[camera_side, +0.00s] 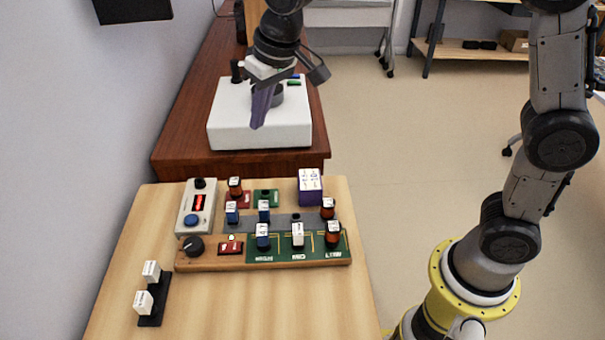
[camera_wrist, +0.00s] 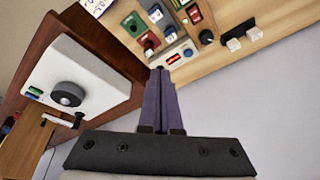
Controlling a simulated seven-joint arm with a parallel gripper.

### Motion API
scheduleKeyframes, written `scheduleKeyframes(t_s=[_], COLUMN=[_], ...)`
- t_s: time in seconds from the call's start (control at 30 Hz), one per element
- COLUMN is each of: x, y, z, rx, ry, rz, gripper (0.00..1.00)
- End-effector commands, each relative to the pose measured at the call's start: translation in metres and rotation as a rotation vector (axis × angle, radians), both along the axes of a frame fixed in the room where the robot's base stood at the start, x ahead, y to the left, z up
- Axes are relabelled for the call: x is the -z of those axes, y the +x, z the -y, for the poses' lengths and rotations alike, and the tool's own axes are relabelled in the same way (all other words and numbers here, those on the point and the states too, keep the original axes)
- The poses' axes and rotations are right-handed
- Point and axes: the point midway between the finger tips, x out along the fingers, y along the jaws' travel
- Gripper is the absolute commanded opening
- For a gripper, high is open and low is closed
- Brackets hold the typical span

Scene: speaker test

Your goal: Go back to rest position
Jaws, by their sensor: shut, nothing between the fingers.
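My gripper (camera_side: 262,107) is shut and empty, its purple fingers pointing down. In the wrist view the closed fingers (camera_wrist: 161,75) point toward the grey switch module. The speaker test board (camera_side: 188,265) lies on the light wooden table (camera_side: 240,310). It bears a black knob (camera_side: 194,246), a red switch (camera_side: 231,246) and several labelled blocks. The grey module with a blue button (camera_side: 191,221) stands at its back left.
A purple block (camera_side: 310,187) stands at the board's back right. Two white blocks (camera_side: 151,270) sit on a black strip (camera_side: 152,312) at the front left. A dark wooden cabinet (camera_side: 185,137) holds the white box behind the table. A wall is on the left; the table's front is clear.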

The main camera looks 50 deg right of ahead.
Motion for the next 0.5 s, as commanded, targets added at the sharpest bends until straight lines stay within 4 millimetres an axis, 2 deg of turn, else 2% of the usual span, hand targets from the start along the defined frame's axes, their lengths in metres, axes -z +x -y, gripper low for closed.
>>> scheduleKeyframes(t_s=[0.03, 0.1, 0.23, 0.37, 0.5], x=[-0.018, -0.036, -0.058, -0.064, -0.053], y=[-0.016, -0.038, -0.086, -0.138, -0.194], z=[0.018, 0.038, 0.071, 0.097, 0.116], rx=[0.023, 0.047, 0.086, 0.118, 0.141], ry=[0.007, 0.012, 0.014, 0.008, -0.008], rz=[0.033, 0.069, 0.134, 0.191, 0.239], gripper=[0.0, 0.0, 0.0, 0.0, 0.0])
